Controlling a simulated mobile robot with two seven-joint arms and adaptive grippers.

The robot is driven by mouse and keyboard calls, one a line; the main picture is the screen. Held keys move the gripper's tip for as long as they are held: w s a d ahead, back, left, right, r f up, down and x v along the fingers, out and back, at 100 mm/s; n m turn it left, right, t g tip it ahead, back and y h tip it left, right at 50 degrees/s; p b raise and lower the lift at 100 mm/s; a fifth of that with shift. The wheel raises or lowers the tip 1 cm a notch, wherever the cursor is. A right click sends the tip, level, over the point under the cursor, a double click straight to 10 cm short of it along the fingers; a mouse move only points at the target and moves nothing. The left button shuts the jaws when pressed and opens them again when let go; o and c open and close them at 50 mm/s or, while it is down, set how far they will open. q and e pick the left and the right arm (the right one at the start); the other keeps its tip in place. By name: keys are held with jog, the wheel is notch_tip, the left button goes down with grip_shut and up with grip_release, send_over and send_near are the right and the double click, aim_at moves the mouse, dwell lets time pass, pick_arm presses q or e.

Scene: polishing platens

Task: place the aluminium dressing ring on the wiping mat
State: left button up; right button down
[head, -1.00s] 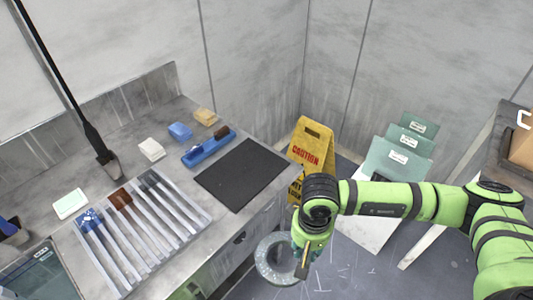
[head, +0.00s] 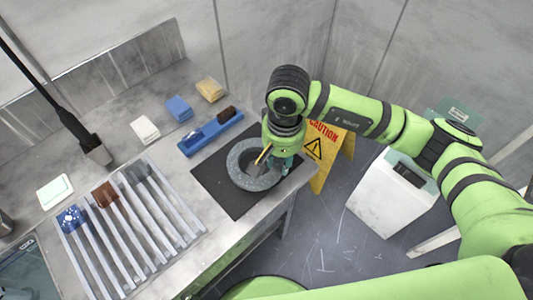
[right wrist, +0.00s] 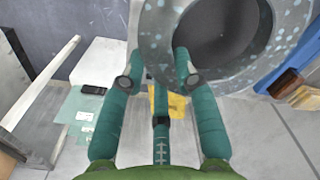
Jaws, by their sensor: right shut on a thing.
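The aluminium dressing ring (head: 236,178), grey and speckled, is over the black wiping mat (head: 211,182) in the head view. It looks roughly flat, and dark mat shows through its hole. I cannot tell whether it touches the mat or hangs just above it. My right gripper (head: 281,160) is shut on the ring's right side, its fingers partly hidden behind the wrist. In the right wrist view the ring (right wrist: 288,38) fills the top, with my right fingertips (right wrist: 155,72) at its near wall. My left gripper is not in view.
A blue tool (head: 211,133) and blue, white and yellow blocks lie left of and behind the mat. The yellow caution sign (head: 322,150) and a white bin (head: 392,195) stand on the floor to the right.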

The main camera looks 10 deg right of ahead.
jog(key=w, duration=0.1)
jog(key=w+a+f, duration=0.1)
jog(key=w, duration=0.1)
jog(key=shift+a+f+p, duration=0.2)
jog(key=shift+f+p, duration=0.1)
jog(key=shift+p, duration=0.1)
jog(key=shift+w+a+f, duration=0.35)
jog(key=shift+w+f, duration=0.3)
jog(key=shift+w, duration=0.2)
notch_tip(320, 180, down, 4)
jog(key=shift+r+p, duration=0.2)
jog(key=shift+p, duration=1)
jog(key=shift+f, duration=0.2)
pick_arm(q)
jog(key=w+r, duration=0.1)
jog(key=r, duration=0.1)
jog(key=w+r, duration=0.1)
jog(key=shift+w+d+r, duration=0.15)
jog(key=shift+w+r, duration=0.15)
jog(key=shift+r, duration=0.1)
pick_arm(e)
jog(key=shift+w, duration=0.1)
jog(key=shift+f, duration=0.2)
jog(key=c, duration=0.9)
grip_release()
jog(key=shift+c, duration=0.2)
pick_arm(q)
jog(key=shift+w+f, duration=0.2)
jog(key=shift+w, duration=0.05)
